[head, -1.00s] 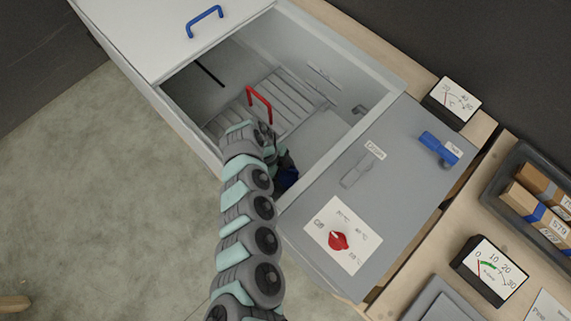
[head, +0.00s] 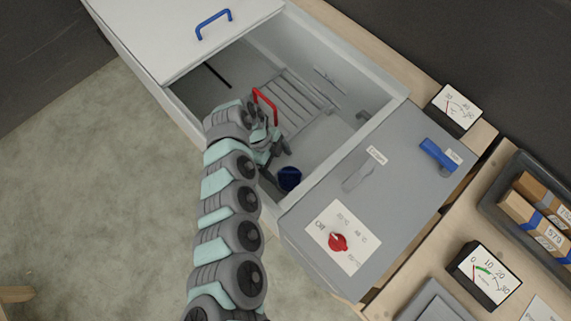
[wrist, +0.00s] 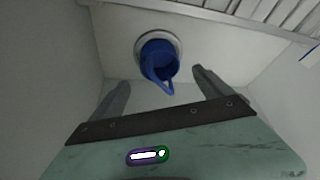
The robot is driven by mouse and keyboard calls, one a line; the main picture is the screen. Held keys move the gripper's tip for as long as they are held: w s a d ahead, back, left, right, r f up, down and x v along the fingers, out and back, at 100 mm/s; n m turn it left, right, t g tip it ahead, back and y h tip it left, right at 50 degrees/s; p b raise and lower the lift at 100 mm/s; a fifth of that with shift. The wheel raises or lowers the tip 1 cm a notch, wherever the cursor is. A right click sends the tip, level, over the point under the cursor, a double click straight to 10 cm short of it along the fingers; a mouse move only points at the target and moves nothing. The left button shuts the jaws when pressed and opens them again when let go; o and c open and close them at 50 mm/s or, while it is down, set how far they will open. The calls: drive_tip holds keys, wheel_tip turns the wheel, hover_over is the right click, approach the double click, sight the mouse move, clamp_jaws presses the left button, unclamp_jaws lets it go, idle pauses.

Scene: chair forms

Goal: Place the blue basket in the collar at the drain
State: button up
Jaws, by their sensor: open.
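The blue basket (head: 289,178) is a small round cup near the front right corner of the open tank (head: 345,130). In the wrist view the basket (wrist: 158,62) has a loop handle pointing toward my gripper. A pale round collar (wrist: 176,41) surrounds the basket at the tank floor; I cannot tell how deep it is seated. My gripper (head: 277,150) is inside the tank, beside the basket and apart from it. In the wrist view my gripper (wrist: 161,84) has its two fingers spread, with nothing held between them.
A slatted grey rack with a red handle (head: 265,105) stands in the tank behind my gripper. A white lid with a blue handle (head: 213,22) covers the far left part. The tank walls are close around my arm. A panel with a red knob (head: 338,242) lies at right.

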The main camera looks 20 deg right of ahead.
drive_tip(key=v, duration=0.3)
idle(0.5)
